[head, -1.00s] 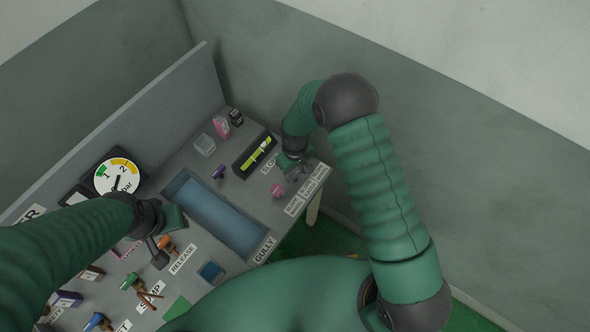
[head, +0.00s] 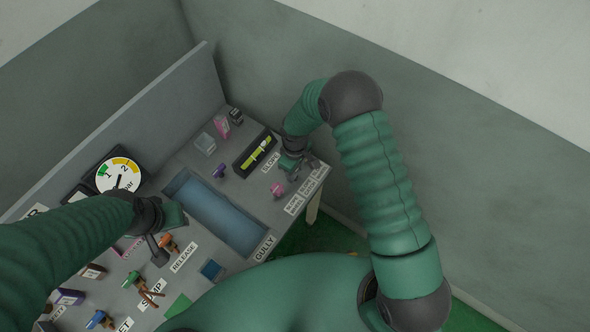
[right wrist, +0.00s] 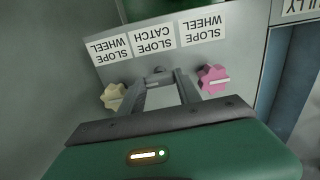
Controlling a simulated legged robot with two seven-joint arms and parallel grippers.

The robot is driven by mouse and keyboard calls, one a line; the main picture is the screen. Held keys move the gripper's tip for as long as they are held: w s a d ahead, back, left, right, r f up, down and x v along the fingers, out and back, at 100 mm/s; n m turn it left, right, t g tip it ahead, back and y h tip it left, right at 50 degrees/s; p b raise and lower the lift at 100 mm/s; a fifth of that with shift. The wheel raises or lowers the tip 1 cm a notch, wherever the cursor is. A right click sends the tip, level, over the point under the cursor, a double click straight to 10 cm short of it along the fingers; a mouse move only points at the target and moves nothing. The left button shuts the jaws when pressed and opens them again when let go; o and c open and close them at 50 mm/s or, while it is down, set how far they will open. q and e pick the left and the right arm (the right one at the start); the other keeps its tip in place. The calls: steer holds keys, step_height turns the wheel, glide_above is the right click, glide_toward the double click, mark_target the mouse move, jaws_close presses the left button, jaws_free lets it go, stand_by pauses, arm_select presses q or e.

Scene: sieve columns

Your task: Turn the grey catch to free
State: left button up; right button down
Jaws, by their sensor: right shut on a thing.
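The grey catch (right wrist: 158,73) is a small knob on the bench under the middle SLOPE CATCH label (right wrist: 154,44) in the right wrist view. My right gripper (right wrist: 161,80) is shut on it, with one finger on each side. Its exact angle is hard to tell. In the head view my right gripper (head: 293,166) is at the bench's right end, and the catch is mostly hidden beneath it. My left gripper (head: 172,218) is over the bench near the RELEASE label; its fingers do not show clearly.
A pink wheel (right wrist: 212,80) and a cream wheel (right wrist: 112,96) stand close on either side of the right fingers. The blue gully (head: 215,212) lies left of them. A level with a yellow-green tube (head: 257,153) sits behind. The wall is close on the right.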

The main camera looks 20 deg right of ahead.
steer(key=c, duration=1)
jaws_free()
steer(key=shift+w+r, duration=0.1)
steer(key=shift+w, duration=0.15)
steer(key=shift+c, duration=0.2)
steer(key=shift+o, duration=1)
steer(key=shift+s, duration=0.1)
step_height(320, 180, up, 17)
steer(key=p, duration=0.1)
steer(key=shift+f, duration=0.2)
